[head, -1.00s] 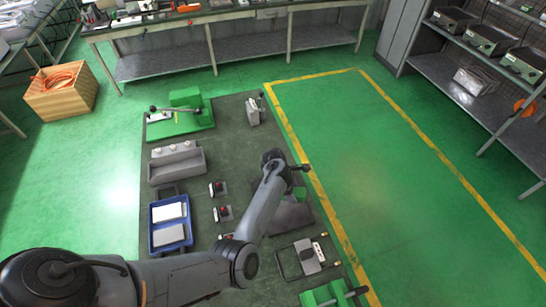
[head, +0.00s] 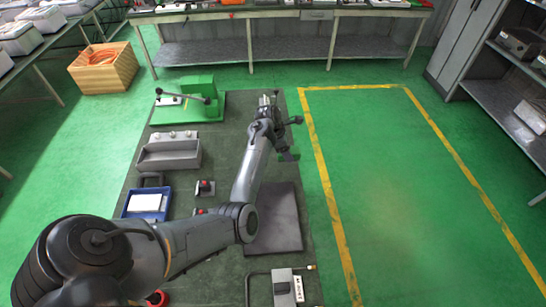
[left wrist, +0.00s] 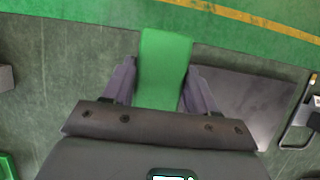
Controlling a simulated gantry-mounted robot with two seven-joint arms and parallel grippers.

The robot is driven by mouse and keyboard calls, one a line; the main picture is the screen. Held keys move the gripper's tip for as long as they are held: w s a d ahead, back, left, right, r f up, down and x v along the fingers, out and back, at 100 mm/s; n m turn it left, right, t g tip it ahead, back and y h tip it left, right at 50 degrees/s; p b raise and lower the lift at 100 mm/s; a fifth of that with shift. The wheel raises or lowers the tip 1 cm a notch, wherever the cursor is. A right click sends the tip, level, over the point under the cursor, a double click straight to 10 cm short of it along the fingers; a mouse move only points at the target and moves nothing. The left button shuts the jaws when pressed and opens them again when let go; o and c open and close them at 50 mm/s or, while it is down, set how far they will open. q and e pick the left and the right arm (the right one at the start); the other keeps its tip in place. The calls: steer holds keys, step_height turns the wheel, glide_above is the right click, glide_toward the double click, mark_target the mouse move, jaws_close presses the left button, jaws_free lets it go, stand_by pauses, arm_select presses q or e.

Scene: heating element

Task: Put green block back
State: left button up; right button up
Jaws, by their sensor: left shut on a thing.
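The green block (head: 288,156) is just below my left gripper (head: 284,140) in the head view, beyond the far edge of a dark square plate. In the left wrist view the green block (left wrist: 164,62) sits between the two fingers of my left gripper (left wrist: 162,88), which is shut on it. The head view does not clearly show whether the block touches the mat. My right gripper is not in view.
On the dark mat are a green lever press (head: 200,100), a grey tray (head: 168,152), a blue bin (head: 146,204), the dark square plate (head: 278,225) and a grey device (head: 284,288). The yellow-lined floor area at right is clear.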

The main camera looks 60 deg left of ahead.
arm_select(q)
steer(key=a+f, duration=0.2)
steer(key=a, duration=0.1)
steer(key=a+f+b, duration=0.1)
steer(key=a, duration=0.2)
steer(key=s+a+f+b, duration=0.1)
steer(key=a+f, duration=0.1)
steer(key=a, duration=0.1)
steer(key=shift+s+a+f, duration=0.1)
steer(key=shift+a+f, duration=0.25)
steer(key=shift+f+b, duration=0.95)
steer(key=shift+f, duration=1.05)
steer(key=shift+f, duration=0.15)
steer(key=o, duration=1)
